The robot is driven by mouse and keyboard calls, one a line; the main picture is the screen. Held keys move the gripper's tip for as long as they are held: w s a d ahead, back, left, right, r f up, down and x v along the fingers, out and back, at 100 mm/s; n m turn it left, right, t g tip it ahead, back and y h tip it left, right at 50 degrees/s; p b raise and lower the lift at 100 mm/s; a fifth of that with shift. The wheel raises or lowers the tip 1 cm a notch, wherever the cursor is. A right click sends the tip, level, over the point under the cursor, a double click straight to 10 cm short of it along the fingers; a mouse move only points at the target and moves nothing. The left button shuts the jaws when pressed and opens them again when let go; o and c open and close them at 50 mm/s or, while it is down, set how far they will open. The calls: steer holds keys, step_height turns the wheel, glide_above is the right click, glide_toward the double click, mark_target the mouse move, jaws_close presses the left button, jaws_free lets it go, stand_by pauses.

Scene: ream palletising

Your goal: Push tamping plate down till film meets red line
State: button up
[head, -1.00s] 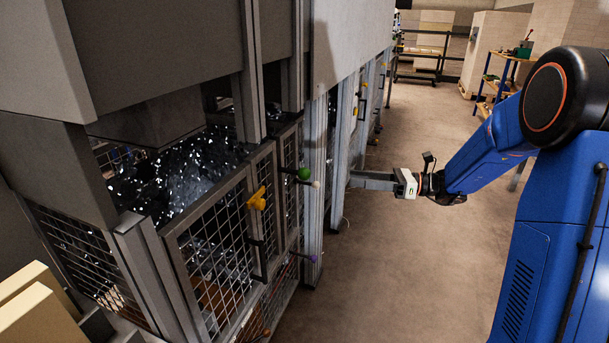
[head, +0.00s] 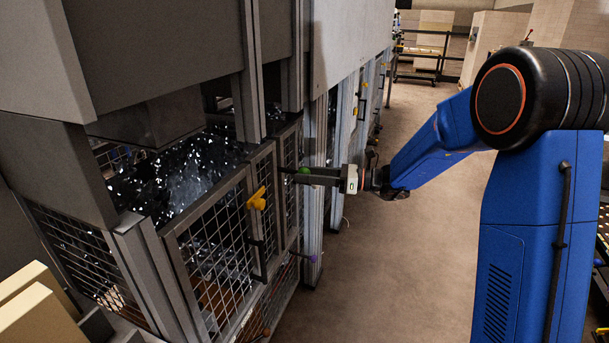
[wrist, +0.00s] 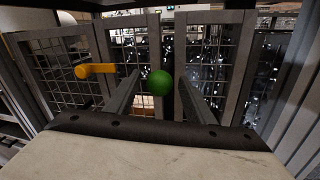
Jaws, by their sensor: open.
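My gripper (head: 285,174) is open and reaches left to the mesh door of the press-like machine. The green ball knob (head: 304,170) is partly hidden by the fingers in the head view. In the wrist view the knob (wrist: 159,83) appears between the two open fingers; I cannot tell whether either touches it. A grey block (head: 150,120), perhaps the tamping plate, hangs inside the machine above a dark, glittering heap (head: 185,180), perhaps the film. I cannot make out a red line.
A yellow handle (head: 257,199) sticks out from the mesh door (head: 215,245), left of my gripper. Grey frame posts (head: 312,240) stand close by. The brown floor (head: 400,270) to the right is open.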

steer(key=shift+a, duration=0.45)
jaws_close()
step_height(320, 180, down, 15)
steer(key=shift+f, duration=0.15)
stand_by(0.4)
jaws_free()
steer(key=shift+d, duration=0.15)
steer(key=s+d, duration=0.2)
steer(key=d, duration=1.5)
steer(key=shift+s, duration=0.25)
